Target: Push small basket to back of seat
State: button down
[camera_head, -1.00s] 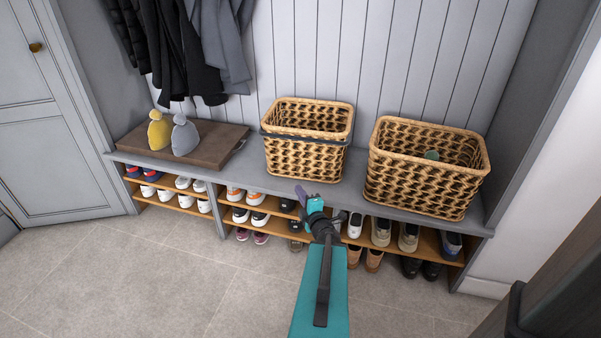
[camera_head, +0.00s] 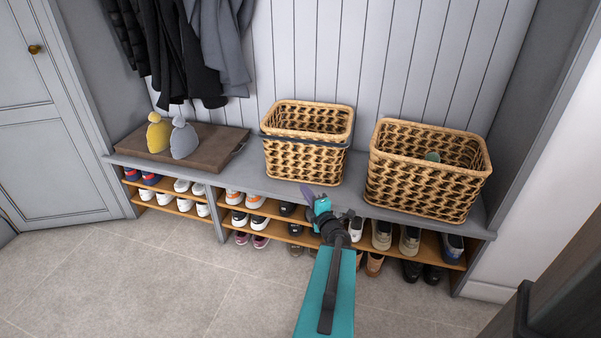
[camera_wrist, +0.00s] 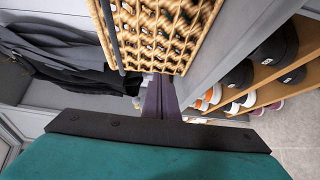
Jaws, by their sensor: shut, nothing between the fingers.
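The small basket (camera_head: 304,146), woven tan wicker with a dark band near its rim, stands upright on the grey bench seat (camera_head: 245,180), left of a larger basket. It also fills the upper middle of the wrist view (camera_wrist: 160,35). My gripper (camera_head: 308,194) is at the seat's front edge, just in front of the small basket. Its purple fingers are shut and empty, and they show in the wrist view (camera_wrist: 160,98) close to the basket. I cannot tell whether they touch it.
The larger wicker basket (camera_head: 425,175) stands to the right, with a small green thing inside. A brown board (camera_head: 205,150) with a yellow and a grey bag lies on the left. Shoes fill the shelves below. The panelled wall (camera_head: 300,60) rises behind.

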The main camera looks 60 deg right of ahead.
aim_at(304, 165)
jog(key=b+x, duration=0.2)
jog(key=b, duration=0.1)
jog(key=shift+w+f, duration=0.1)
jog(key=shift+f, duration=0.05)
jog(key=b+x, duration=0.2)
jog(key=b, duration=0.5)
jog(key=shift+d, duration=0.1)
jog(key=b+x, duration=0.2)
jog(key=x, duration=0.4)
jog(key=shift+d, duration=0.2)
jog(key=shift+d+r+b, duration=0.1)
jog(key=shift+d+b, duration=0.25)
jog(key=shift+d, duration=0.4)
jog(key=shift+d+r+b, duration=0.15)
jog(key=shift+d+b, duration=0.2)
jog(key=shift+d, duration=0.35)
jog(key=shift+w+d+p, duration=0.25)
jog(key=shift+d+p, duration=0.3)
jog(key=shift+d, duration=0.45)
jog(key=shift+w+d+p, duration=0.2)
jog(key=shift+d+p, duration=0.3)
jog(key=shift+d, duration=0.45)
jog(key=shift+s+a, duration=0.1)
jog(key=shift+a, duration=0.05)
